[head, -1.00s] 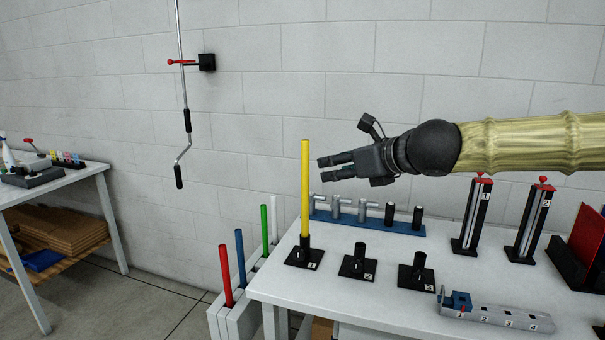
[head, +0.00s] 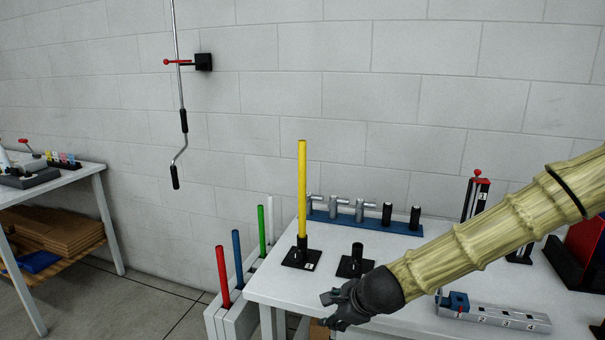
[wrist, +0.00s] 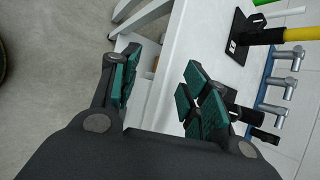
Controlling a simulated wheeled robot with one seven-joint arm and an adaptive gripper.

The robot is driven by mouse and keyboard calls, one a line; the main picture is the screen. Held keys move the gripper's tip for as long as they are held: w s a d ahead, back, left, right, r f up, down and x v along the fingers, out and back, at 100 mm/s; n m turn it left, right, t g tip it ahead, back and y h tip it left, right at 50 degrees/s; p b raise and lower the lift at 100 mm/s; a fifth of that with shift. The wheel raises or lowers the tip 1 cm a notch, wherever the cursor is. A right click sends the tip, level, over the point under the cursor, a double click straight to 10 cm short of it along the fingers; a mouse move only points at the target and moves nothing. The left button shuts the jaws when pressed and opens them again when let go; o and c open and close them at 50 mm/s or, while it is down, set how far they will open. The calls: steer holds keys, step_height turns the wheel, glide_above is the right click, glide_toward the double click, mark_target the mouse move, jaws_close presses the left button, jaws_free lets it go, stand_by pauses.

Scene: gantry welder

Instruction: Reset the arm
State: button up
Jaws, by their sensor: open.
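My gripper (head: 335,308) is at the front edge of the white table (head: 270,285) in the head view, at the end of my arm reaching in from the right. In the wrist view its two green-padded fingers (wrist: 160,92) are apart, with nothing held between them. The yellow rod (head: 302,190) stands upright in the black holder marked 1 (head: 301,258), to the left of and behind my gripper. The black holder behind my gripper (head: 356,262) is empty. The holder marked 3 is hidden behind my arm.
Red (head: 223,275), blue (head: 238,258) and green (head: 262,230) rods stand in a white rack left of the table. A blue rail (head: 370,223) with grey and black fittings lies at the back. A grey numbered block (head: 500,316) sits front right. Open floor lies left.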

steer(key=s+d+f+n+g+h, duration=0.1)
steer(key=s+d+f+n+g, duration=0.3)
steer(key=s+f, duration=0.65)
steer(key=s+d+f+n+h, duration=0.25)
steer(key=s+f+n, duration=0.35)
steer(key=f, duration=0.7)
steer(key=s+d+f+n+g, duration=0.1)
steer(key=s+d+f+n, duration=0.2)
steer(key=s, duration=0.4)
steer(key=s+d+f+n, duration=0.2)
steer(key=s+f+n, duration=0.1)
steer(key=s, duration=0.4)
steer(key=s+d+f+n+g, duration=0.1)
steer(key=s+d+f+n, duration=0.2)
steer(key=s, duration=0.4)
steer(key=shift+s+d+f+n+g+h, duration=0.25)
steer(key=shift+d+f+n+g+h, duration=0.05)
steer(key=shift+f+h, duration=0.1)
steer(key=shift+c, duration=1.2)
steer(key=shift+w, duration=0.1)
